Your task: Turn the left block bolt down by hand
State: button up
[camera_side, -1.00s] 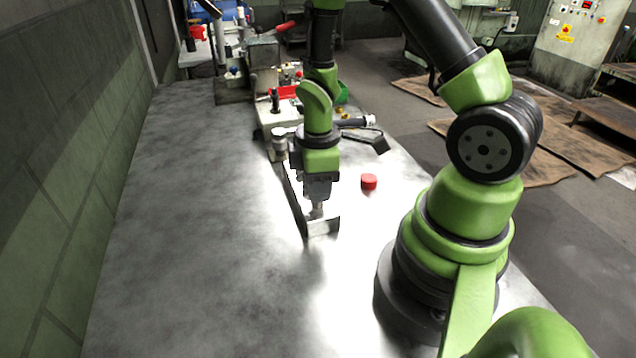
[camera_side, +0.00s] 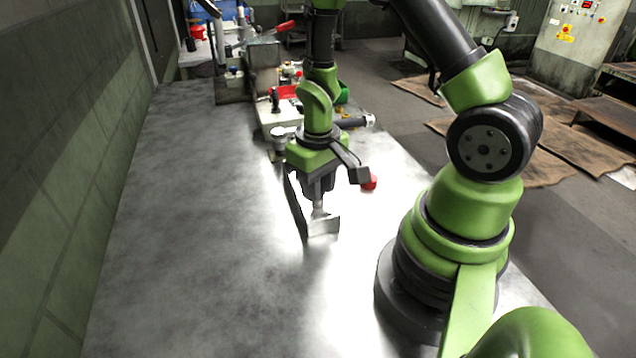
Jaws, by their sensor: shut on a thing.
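My gripper (camera_side: 318,200) points straight down over a low metal block (camera_side: 322,226) on the bench. It is shut on the left block bolt (camera_side: 318,210), a small pale metal piece that stands upright at the block's top. Only a short part of the bolt shows below the fingers. The fingers hide the bolt's head, and I cannot tell how deep it sits.
A red round cap (camera_side: 370,184) lies on the metal bench (camera_side: 190,230), just right of my gripper and partly hidden by it. The left side of the bench is clear.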

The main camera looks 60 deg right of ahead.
jog(key=m, duration=0.5)
jog(key=shift+m, duration=0.3)
jog(key=m, duration=0.5)
jog(key=shift+m, duration=0.4)
jog(key=o, duration=0.9)
jog(key=shift+r, duration=0.1)
notch_tip(320, 180, up, 10)
jog(key=shift+f, duration=0.1)
